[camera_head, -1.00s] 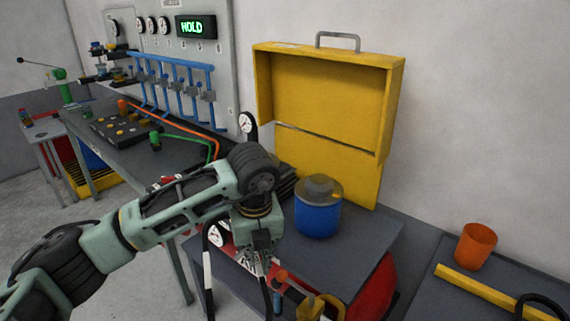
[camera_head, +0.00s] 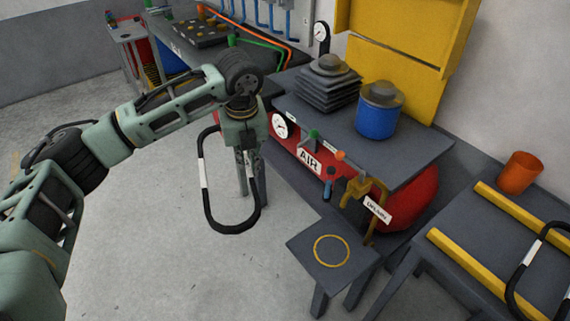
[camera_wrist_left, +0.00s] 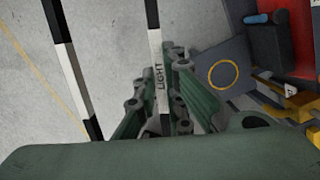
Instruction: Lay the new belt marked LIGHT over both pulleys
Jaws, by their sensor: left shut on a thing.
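My left gripper (camera_head: 246,165) is in the middle left of the head view, pointing down. It is shut on a black belt (camera_head: 232,231) that hangs as a long loop above the floor, clear of the benches. In the left wrist view, the belt's white patch marked LIGHT (camera_wrist_left: 158,75) runs between the fingers of my left gripper (camera_wrist_left: 165,105). The belt's other strand (camera_wrist_left: 70,65), with a white patch, hangs to the left, apart from the fingers. I cannot make out either pulley. My right gripper is not in view.
A red tank marked AIR (camera_head: 309,157) sits under a grey bench (camera_head: 420,157) with a blue canister (camera_head: 376,122). A low stand (camera_head: 310,250) carries a yellow ring. Another black loop (camera_head: 515,280) lies by yellow bars at right. Floor left of the stand is clear.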

